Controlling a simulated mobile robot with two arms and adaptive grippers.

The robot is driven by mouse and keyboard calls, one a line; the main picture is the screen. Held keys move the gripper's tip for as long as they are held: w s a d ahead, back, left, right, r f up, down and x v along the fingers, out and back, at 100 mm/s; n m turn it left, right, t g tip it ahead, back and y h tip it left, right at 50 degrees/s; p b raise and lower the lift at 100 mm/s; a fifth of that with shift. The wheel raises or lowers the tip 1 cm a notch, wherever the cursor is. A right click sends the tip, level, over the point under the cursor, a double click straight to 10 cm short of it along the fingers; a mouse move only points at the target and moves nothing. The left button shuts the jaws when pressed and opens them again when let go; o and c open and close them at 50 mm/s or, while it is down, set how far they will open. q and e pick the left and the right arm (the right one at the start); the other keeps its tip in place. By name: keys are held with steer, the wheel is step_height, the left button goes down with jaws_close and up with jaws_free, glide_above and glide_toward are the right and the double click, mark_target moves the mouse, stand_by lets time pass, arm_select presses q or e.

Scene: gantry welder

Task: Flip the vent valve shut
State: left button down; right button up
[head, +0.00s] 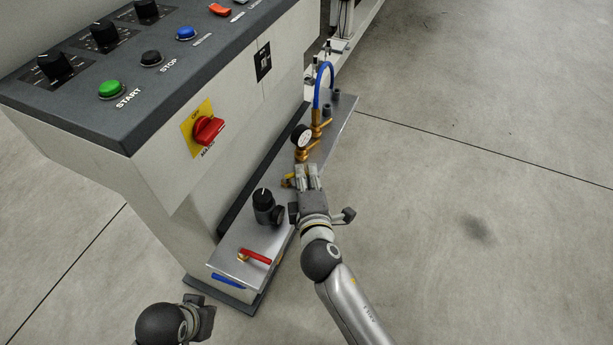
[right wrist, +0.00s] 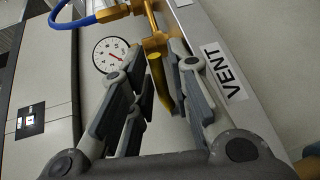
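The vent valve has a yellow lever (right wrist: 160,82) on a brass body (right wrist: 154,41), beside a white VENT label (right wrist: 225,72) in the right wrist view. In the head view a bit of the yellow lever (head: 288,181) shows just left of my right gripper's fingers. My right gripper (head: 308,172) is over the metal shelf; in the wrist view its fingers (right wrist: 158,62) are apart, with the lever in the gap between them. Whether either finger touches it I cannot tell. My left gripper (head: 205,310) is low at the bottom left, away from the valve, its fingers unclear.
The shelf (head: 235,262) also carries a pressure gauge (head: 301,136), a blue hose (head: 322,82), a black knob (head: 263,200) and a red lever (head: 255,257). The console (head: 160,140) with its red main switch (head: 208,129) stands left. Open floor lies right.

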steer(key=shift+s, duration=0.1)
steer(key=s+r, duration=0.2)
steer(key=s, duration=0.9)
steer(key=shift+s+d+r, duration=0.2)
steer(key=shift+s+d, duration=0.1)
steer(key=shift+d, duration=0.05)
steer(key=shift+c, duration=0.2)
